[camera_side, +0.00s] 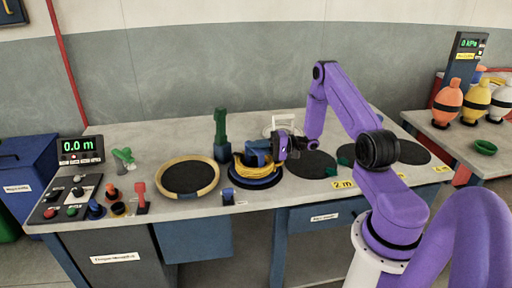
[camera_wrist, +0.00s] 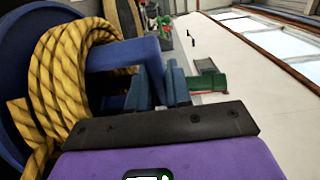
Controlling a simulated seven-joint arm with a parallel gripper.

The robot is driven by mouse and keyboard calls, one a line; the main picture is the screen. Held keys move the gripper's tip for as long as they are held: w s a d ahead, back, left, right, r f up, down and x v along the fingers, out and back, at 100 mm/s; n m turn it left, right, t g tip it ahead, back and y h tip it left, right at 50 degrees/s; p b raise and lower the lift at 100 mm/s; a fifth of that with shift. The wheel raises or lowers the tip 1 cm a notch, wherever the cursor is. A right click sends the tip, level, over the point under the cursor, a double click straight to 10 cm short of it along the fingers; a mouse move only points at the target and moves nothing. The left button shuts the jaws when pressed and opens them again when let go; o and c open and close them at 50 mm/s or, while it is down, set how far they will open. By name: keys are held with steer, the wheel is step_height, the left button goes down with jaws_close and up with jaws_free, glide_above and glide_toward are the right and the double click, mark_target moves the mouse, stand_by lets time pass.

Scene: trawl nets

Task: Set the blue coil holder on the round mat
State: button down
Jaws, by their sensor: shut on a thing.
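The blue coil holder (camera_side: 257,184) is a blue disc with a yellow rope coil (camera_side: 251,172) around it and a blue handle on top. It is at the middle of the table in the side view, and I cannot tell whether it touches the top. My gripper (camera_side: 281,150) is at its upper right, shut on the handle. The wrist view shows the holder's blue handle (camera_wrist: 108,55) at the fingers (camera_wrist: 160,85) and the yellow rope (camera_wrist: 62,80) close by. The round mat (camera_side: 189,179), dark with a yellow rim, lies left of the holder with nothing on it.
A green post (camera_side: 221,125) stands behind, between mat and holder. A small blue piece (camera_side: 228,196) is at the front edge. Flat dark circles (camera_side: 311,164) lie to the right. A control panel (camera_side: 75,190), red lever (camera_side: 140,198) and green-handled item (camera_side: 123,157) are left of the mat.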

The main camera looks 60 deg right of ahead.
steer(key=shift+f, duration=0.5)
stand_by(0.4)
steer(key=c, duration=1)
jaws_free()
steer(key=shift+f, duration=0.1)
steer(key=shift+o, duration=0.2)
steer(key=shift+s, duration=0.1)
steer(key=v, duration=1.7)
steer(key=s+a+r+n+g+h, duration=0.1)
steer(key=a+r+n+g, duration=0.35)
steer(key=a+g, duration=0.6)
steer(key=s+a+r+n+g+h, duration=0.1)
steer(key=a+r+n+g, duration=0.5)
steer(key=a, duration=0.8)
steer(key=s+a+r+n+t+h, duration=0.2)
steer(key=s+a+n+h, duration=0.3)
steer(key=s, duration=0.3)
steer(key=s+a+r+n+t+h, duration=0.2)
steer(key=s+a+n+h, duration=0.3)
steer(key=s, duration=0.4)
steer(key=shift+a+n+h, duration=0.15)
steer(key=shift+n+h, duration=0.15)
steer(key=shift+n, duration=0.15)
